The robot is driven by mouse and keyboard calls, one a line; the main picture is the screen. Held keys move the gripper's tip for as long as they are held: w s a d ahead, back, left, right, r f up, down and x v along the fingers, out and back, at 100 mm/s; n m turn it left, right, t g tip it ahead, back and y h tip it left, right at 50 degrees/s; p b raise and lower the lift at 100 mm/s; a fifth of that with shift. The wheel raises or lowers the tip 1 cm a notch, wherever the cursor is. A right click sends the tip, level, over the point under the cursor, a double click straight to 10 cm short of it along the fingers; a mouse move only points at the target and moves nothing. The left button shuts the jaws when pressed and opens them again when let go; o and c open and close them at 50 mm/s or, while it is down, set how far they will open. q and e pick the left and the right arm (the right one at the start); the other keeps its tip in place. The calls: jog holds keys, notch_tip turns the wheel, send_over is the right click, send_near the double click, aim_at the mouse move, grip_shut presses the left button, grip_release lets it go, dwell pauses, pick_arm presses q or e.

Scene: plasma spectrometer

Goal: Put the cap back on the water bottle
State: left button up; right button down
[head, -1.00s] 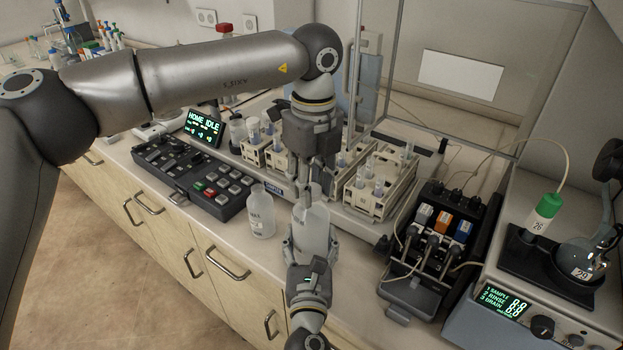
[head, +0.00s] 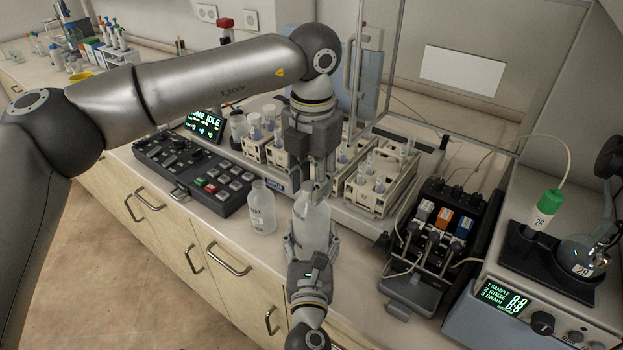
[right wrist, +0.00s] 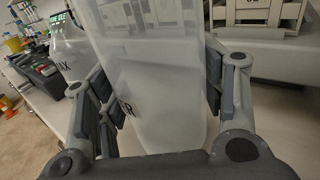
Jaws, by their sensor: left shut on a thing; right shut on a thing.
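The translucent white water bottle (head: 312,222) stands upright near the counter's front edge in the head view. My right gripper (head: 312,246) is shut around its body from the front. In the right wrist view the bottle (right wrist: 150,85) fills the middle, with a gripper finger on each side; its top is out of that picture. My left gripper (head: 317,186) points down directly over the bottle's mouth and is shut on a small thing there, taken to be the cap. The fingers hide the cap, so I cannot tell how it sits on the neck.
A second, open white bottle (head: 262,207) stands close on the left. A keypad console (head: 193,172) and tube racks (head: 383,185) lie behind. A pump with coloured cassettes (head: 436,232) is on the right. Free counter is narrow around the bottle.

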pick_arm(q)
jog(key=m, duration=0.7)
jog(key=shift+w, duration=0.1)
jog(key=m, duration=0.7)
jog(key=shift+a, duration=0.1)
jog(key=m, duration=0.7)
jog(key=shift+w, duration=0.15)
jog(key=m, duration=0.7)
jog(key=o, duration=0.6)
jog(key=shift+f, duration=0.1)
jog(key=shift+o, duration=0.2)
jog(key=shift+r, duration=2.3)
jog(key=shift+c, duration=0.2)
